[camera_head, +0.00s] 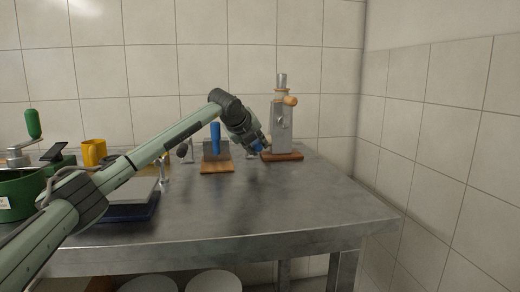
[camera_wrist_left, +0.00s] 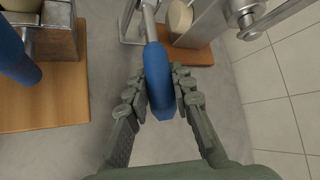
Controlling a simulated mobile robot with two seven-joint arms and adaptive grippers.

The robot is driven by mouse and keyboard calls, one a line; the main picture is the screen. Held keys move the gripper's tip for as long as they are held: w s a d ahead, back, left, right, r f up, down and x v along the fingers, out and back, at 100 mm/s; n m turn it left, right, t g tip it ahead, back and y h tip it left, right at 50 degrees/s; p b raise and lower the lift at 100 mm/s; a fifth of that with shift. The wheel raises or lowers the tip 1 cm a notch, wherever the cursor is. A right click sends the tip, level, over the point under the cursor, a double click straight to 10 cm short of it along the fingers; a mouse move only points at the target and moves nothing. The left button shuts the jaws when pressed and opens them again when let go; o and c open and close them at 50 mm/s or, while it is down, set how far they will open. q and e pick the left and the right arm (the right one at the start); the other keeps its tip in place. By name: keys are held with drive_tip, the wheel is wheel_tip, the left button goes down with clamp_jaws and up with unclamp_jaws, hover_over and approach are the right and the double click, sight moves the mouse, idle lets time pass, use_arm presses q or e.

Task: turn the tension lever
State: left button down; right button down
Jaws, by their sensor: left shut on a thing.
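A lever with a blue grip (camera_wrist_left: 158,78) and a thin metal rod shows in the left wrist view. My left gripper (camera_wrist_left: 160,100) is shut on this blue grip, with a finger on each side. In the head view the left gripper (camera_head: 256,146) is at the back of the metal table, just left of the grey upright device. The blue grip (camera_head: 258,147) shows only partly there, and the lever's mount is mostly hidden. No label shows whether this is the tension lever. My right gripper is not in view.
A grey device (camera_head: 282,130) with an orange knob stands on a wooden base close right. Another upright blue handle (camera_head: 215,138) stands on a wooden board to the left. The front right tabletop (camera_head: 300,205) is clear.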

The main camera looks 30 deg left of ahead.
use_arm(q)
drive_tip(key=shift+f, duration=0.15)
drive_tip(key=c, duration=1.3)
unclamp_jaws()
drive_tip(key=a+v, duration=0.1)
drive_tip(key=v, duration=1.1)
drive_tip(key=shift+d, duration=0.5)
drive_tip(key=shift+s, duration=0.1)
